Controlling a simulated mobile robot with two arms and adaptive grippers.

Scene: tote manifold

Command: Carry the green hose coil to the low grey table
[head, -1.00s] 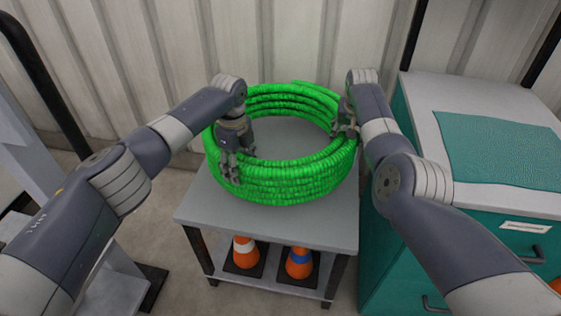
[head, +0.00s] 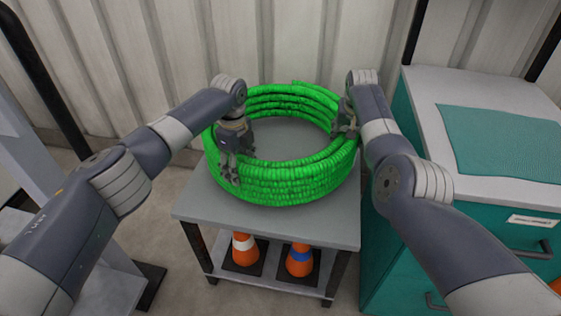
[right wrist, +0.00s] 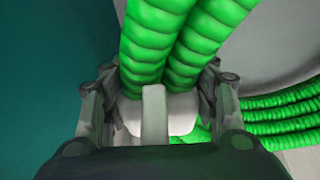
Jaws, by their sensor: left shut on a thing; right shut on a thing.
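The green hose coil (head: 285,184) is a round stack of several loops, over a grey table (head: 200,197) in the middle of the head view. Whether it touches the tabletop is hard to tell. My left gripper (head: 232,168) is shut on the coil's left wall. My right gripper (head: 346,128) is shut on the coil's right wall and is partly hidden by its own arm. In the right wrist view the hose (right wrist: 165,45) passes between the fingers of the right gripper (right wrist: 158,105).
Two orange cones (head: 243,250) (head: 299,260) stand on the table's lower shelf. A teal cabinet (head: 400,255) with a light top and a teal mat (head: 500,150) stands close on the right. A corrugated wall (head: 280,40) closes off the back.

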